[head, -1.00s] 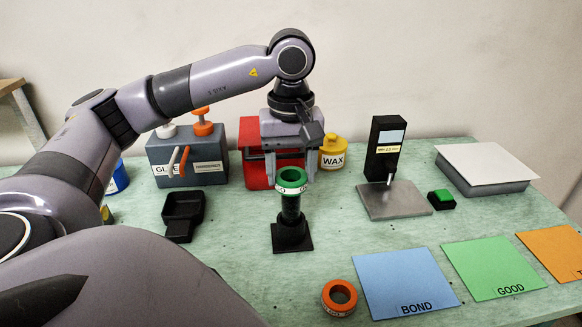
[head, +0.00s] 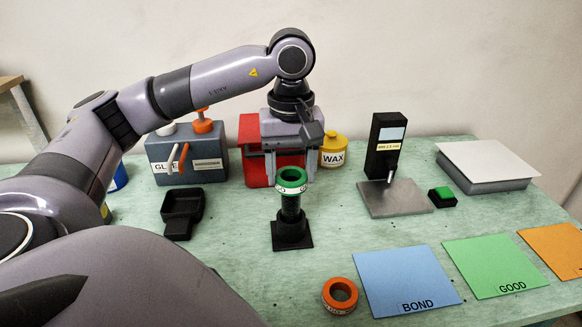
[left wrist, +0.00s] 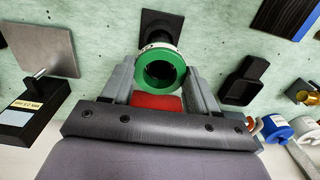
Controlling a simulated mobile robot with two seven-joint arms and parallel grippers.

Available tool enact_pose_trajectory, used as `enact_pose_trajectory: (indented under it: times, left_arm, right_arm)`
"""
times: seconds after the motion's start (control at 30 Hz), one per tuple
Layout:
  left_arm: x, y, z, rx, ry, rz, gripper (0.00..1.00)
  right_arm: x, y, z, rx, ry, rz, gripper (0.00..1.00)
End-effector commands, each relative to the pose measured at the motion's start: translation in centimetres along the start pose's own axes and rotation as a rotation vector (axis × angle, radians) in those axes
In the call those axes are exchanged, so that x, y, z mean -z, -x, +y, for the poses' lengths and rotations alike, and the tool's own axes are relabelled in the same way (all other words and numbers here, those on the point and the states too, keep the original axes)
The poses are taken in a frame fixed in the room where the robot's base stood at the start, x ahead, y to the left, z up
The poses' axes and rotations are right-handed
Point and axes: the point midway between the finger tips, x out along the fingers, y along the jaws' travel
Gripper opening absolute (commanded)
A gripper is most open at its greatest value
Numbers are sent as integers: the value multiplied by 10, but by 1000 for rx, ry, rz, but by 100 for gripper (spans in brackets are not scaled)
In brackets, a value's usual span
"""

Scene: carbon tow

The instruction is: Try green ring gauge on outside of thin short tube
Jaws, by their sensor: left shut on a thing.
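The green ring gauge (head: 291,179), with a white lettered band, sits level at the top of a black upright post (head: 291,208) on a square black base (head: 291,236). My left gripper (head: 291,174) reaches down from behind and is shut on the ring. In the left wrist view its two grey fingers (left wrist: 162,88) lie on either side of the green ring (left wrist: 161,67). I cannot make out a thin short tube apart from the black post; the ring hides the post's top. My right gripper is not in view.
An orange ring (head: 340,296) lies in front, beside the blue BOND mat (head: 400,278) and the green GOOD mat (head: 494,266). A black tray (head: 182,212) is left. Behind stand a red box (head: 255,165), a yellow WAX jar (head: 333,151) and a measuring stand (head: 386,148).

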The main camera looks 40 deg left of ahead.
Motion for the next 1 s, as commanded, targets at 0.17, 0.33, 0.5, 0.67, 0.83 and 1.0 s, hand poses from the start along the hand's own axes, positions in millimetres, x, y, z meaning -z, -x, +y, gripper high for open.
enact_pose_trajectory:
  times: [0.17,0.33,0.5,0.67,0.83,1.0]
  left_arm:
    - [0,-1,0,-1,0,0,26]
    - [0,-5,0,0,0,0,26]
    - [0,-9,0,-1,0,1,26]
    - [0,-10,0,-1,0,1,26]
    - [0,-10,0,-1,0,1,26]
    - [0,-11,0,-1,0,0,26]
  right_arm:
    - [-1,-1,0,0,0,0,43]
    - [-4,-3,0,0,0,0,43]
    - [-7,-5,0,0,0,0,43]
    - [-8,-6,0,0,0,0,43]
    - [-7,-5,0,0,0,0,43]
    - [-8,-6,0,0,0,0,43]
